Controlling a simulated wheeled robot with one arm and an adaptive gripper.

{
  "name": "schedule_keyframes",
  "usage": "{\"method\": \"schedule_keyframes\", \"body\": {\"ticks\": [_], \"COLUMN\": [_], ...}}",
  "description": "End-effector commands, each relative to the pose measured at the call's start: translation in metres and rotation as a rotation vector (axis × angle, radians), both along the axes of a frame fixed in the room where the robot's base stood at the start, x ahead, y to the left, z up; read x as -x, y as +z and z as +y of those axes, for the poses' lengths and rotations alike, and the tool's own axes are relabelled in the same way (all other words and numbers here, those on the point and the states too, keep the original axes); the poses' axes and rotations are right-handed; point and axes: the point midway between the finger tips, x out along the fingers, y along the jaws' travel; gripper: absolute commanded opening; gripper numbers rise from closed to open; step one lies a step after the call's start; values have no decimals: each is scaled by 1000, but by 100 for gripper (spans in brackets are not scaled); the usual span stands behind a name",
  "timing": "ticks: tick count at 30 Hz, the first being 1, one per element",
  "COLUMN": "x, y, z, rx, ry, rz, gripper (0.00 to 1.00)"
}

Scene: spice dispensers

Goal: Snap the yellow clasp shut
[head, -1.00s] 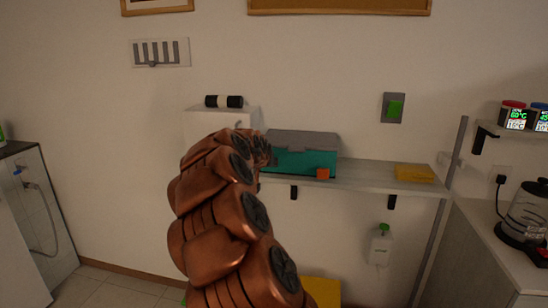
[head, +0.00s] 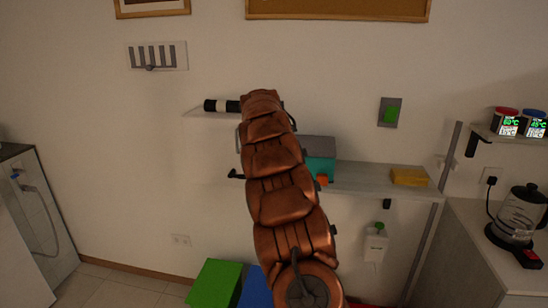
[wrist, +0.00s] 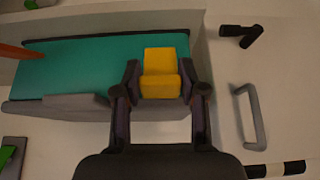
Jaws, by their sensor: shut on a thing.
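A teal box with a grey lid (head: 321,168) stands on the wall shelf, mostly hidden by my arm in the head view. An orange clasp (head: 322,180) shows on its front. In the wrist view, the teal box front (wrist: 85,65) appears with the grey lid (wrist: 75,107) below it in the picture. The yellow clasp (wrist: 161,72) sits on the box front, between the fingers of my gripper (wrist: 160,78), which is shut on it. I cannot tell whether the clasp is latched. In the head view the yellow clasp and my gripper are hidden behind my arm.
A grey handle (wrist: 250,114) and a black lever (wrist: 241,36) are right of my gripper in the wrist view. A black-and-white roll (head: 220,106) lies left of my arm. A yellow block (head: 409,177) sits farther right on the shelf (head: 375,182).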

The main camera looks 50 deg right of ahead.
Motion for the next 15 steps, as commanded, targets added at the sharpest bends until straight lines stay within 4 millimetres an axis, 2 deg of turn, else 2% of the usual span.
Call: {"method": "schedule_keyframes", "body": {"ticks": [15], "x": [-7], "y": [5], "z": [-5], "rx": [-134], "ry": [9], "rz": [78], "gripper": [0]}}
